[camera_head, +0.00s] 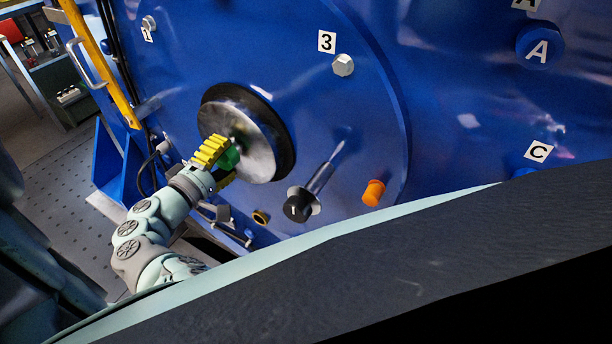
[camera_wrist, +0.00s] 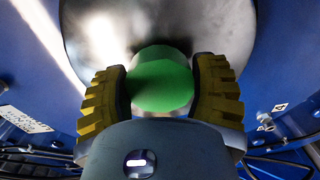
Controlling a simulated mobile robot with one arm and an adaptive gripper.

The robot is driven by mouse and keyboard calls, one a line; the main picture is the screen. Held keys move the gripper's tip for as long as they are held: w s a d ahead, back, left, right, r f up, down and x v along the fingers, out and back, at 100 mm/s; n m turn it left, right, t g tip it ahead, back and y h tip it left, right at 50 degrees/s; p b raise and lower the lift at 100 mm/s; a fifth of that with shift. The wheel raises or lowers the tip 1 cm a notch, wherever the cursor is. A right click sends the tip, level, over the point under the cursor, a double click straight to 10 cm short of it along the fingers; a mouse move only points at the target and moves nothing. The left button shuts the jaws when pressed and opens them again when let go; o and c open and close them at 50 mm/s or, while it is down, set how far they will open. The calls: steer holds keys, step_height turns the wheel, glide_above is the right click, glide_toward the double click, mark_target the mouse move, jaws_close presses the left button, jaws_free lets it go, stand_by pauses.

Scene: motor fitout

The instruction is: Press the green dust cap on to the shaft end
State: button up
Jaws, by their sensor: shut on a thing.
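The green dust cap (camera_wrist: 160,82) sits between the two yellow ribbed fingers of my gripper (camera_wrist: 161,90), which is shut on it. In the head view the green cap (camera_head: 230,157) shows partly behind the yellow fingers of my gripper (camera_head: 219,164). The cap is in front of the middle of the silver metal disc (camera_head: 259,152), which has a black ring behind it on the blue motor face. The disc (camera_wrist: 215,28) fills the upper middle of the wrist view. The shaft end is hidden behind the cap, and I cannot tell whether the cap touches it.
A black knob on a silver rod (camera_head: 299,205) and an orange cap (camera_head: 374,192) stick out to the right of the disc. A bolt (camera_head: 343,65) labelled 3 is above right. A yellow rail (camera_head: 100,65) and a blue bracket (camera_head: 110,165) stand at left.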

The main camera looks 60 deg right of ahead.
steer(key=shift+d, duration=0.4)
steer(key=o, duration=0.9)
steer(key=shift+o, duration=0.2)
steer(key=a, duration=1.2)
steer(key=shift+s+r, duration=0.15)
steer(key=shift+s, duration=0.3)
